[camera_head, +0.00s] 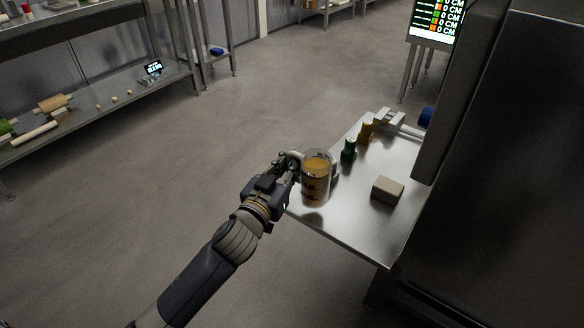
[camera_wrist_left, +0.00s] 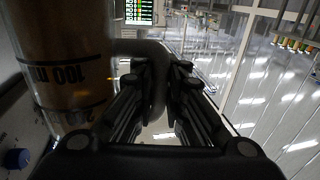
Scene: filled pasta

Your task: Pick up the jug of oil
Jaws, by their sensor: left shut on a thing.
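The jug of oil (camera_head: 316,184) is a clear measuring jug with dark markings and amber oil inside. It is upright at the near left corner of the steel table. My left gripper (camera_head: 290,167) comes in from the left and is shut on the jug's handle. In the left wrist view the jug (camera_wrist_left: 68,62) fills the left side, and its curved handle (camera_wrist_left: 157,75) passes between the fingers of my left gripper (camera_wrist_left: 160,95). I cannot tell whether the jug's base touches the table. My right gripper is out of view.
The steel table (camera_head: 345,225) also bears a beige block (camera_head: 387,190), a green bottle (camera_head: 348,150), an orange-brown bottle (camera_head: 366,131) and a metal device (camera_head: 388,119) at the back. A large dark cabinet (camera_head: 510,170) rises at the right. The floor at left is clear.

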